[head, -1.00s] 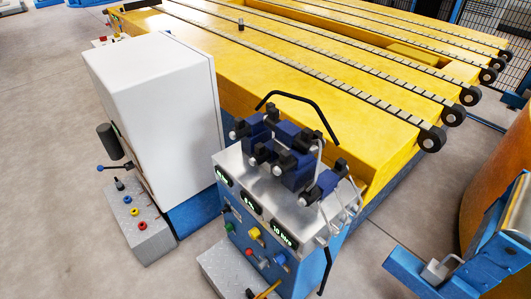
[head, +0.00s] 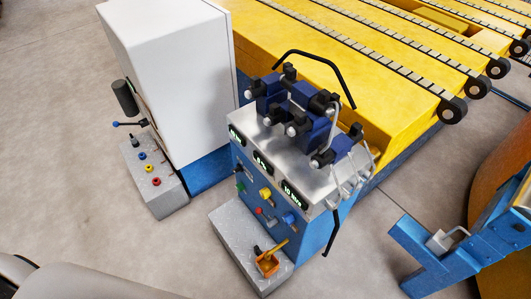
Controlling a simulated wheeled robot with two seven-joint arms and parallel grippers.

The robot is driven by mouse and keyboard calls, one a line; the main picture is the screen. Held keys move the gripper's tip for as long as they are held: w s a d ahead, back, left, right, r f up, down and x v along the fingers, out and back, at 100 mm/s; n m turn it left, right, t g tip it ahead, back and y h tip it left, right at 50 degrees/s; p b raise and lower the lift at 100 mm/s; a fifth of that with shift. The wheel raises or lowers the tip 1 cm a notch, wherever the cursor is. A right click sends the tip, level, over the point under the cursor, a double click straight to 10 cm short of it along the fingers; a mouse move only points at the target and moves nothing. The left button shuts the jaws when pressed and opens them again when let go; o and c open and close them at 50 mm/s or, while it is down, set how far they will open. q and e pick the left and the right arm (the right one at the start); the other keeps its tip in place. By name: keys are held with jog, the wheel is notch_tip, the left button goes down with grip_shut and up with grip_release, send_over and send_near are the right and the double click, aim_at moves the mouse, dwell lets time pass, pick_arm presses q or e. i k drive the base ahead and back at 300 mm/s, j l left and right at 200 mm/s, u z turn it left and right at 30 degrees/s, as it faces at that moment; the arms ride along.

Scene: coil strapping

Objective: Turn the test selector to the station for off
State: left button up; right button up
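A blue control cabinet (head: 316,236) with a slanted metal top stands in the centre of the head view. Its front carries small lit displays and several controls: a green one (head: 240,188), a yellow knob (head: 266,195), a small red one (head: 259,211) and a blue knob (head: 289,218). I cannot tell which is the test selector, and the markings are too small to read. Neither gripper is in view.
A white cabinet (head: 165,75) stands at the left, with a grey box (head: 150,180) of coloured buttons. The yellow conveyor (head: 330,75) lies behind. A blue bracket (head: 425,250) is at right. Floor at front is clear.

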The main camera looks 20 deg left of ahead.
aim_at(239, 168)
jog(key=k+j+z, duration=0.1)
jog(key=j, duration=0.35)
jog(key=k+j, duration=0.3)
jog(key=k+j+z, duration=0.15)
jog(key=j, duration=0.4)
jog(key=k, duration=0.05)
